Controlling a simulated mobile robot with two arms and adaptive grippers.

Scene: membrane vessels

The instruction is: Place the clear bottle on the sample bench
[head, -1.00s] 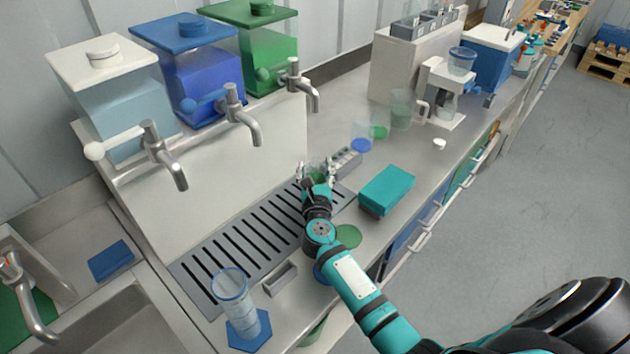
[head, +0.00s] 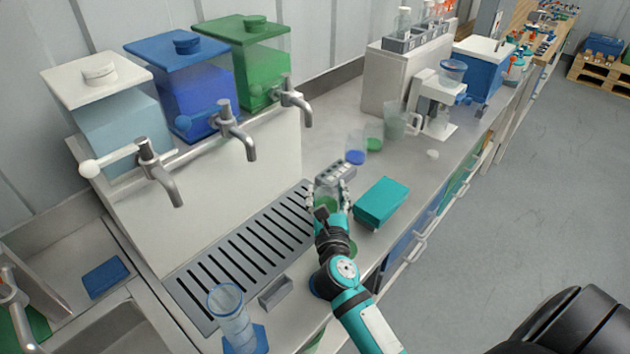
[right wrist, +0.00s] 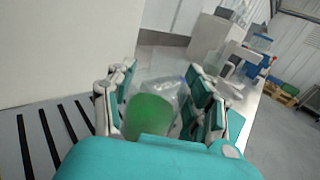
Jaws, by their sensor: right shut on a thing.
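My right gripper (head: 328,198) is shut on a clear vessel with green in its lower part (head: 327,203). It is above the counter, just right of the slotted drip tray. In the right wrist view the vessel (right wrist: 148,117) sits between the two fingers (right wrist: 160,105), roughly upright. I cannot tell whether it is the task's clear bottle. Small clear bottles (head: 404,22) stand in a grey rack at the back. A wooden bench (head: 548,40) with small coloured items is far off at top right; I cannot tell if it is the sample bench. My left gripper is not in view.
A teal box (head: 381,202) lies right of the gripper. A small grey rack (head: 336,172) is just beyond it. Clear cups (head: 356,148) and a coffee-maker-like device (head: 437,105) stand further back. A tall clear cylinder (head: 231,315) stands at front left.

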